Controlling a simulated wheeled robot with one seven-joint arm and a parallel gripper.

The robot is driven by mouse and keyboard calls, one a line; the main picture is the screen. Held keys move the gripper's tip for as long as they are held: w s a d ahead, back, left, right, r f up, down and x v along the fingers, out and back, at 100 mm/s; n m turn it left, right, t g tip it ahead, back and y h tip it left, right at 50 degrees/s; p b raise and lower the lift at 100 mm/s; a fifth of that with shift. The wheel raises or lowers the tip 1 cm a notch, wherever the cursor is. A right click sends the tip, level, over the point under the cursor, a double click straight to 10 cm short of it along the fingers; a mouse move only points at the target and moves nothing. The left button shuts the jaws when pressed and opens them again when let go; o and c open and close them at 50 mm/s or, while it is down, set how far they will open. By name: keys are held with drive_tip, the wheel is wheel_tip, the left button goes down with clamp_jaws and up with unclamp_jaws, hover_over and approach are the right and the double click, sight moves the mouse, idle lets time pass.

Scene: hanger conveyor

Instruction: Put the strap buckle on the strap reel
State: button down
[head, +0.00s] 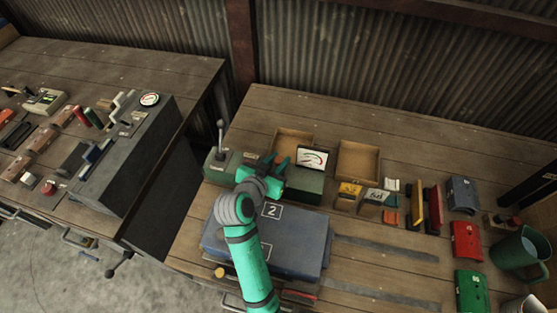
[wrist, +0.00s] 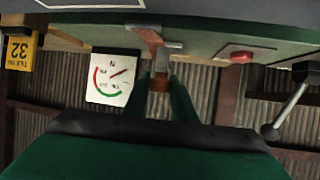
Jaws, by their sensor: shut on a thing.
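My gripper (head: 277,163) is at the green control box (head: 305,182) on the right bench, just left of its white gauge. In the wrist view, my green fingers (wrist: 163,84) are shut on a small orange-brown piece (wrist: 159,85), mostly hidden between them. I cannot tell for sure whether it is the strap buckle. A small grey metal part (wrist: 168,45) and a reddish part (wrist: 148,36) show just beyond the fingertips, against the green box front. I cannot tell whether the held piece touches them. I cannot pick out the strap reel with certainty.
The gauge (head: 312,158), a lever (head: 220,138) and a red button (wrist: 241,56) stand close around my gripper. A blue-grey case (head: 310,240) marked 2 lies in front. Open wooden boxes (head: 358,160) stand behind. Tags, red and green cases (head: 467,240) and a jug (head: 518,249) are right.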

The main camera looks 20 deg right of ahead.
drive_tip(key=c, duration=1.5)
unclamp_jaws()
drive_tip(key=shift+o, duration=0.2)
drive_tip(key=shift+d+r, duration=0.1)
drive_tip(key=shift+r, duration=0.05)
drive_tip(key=v, duration=1.2)
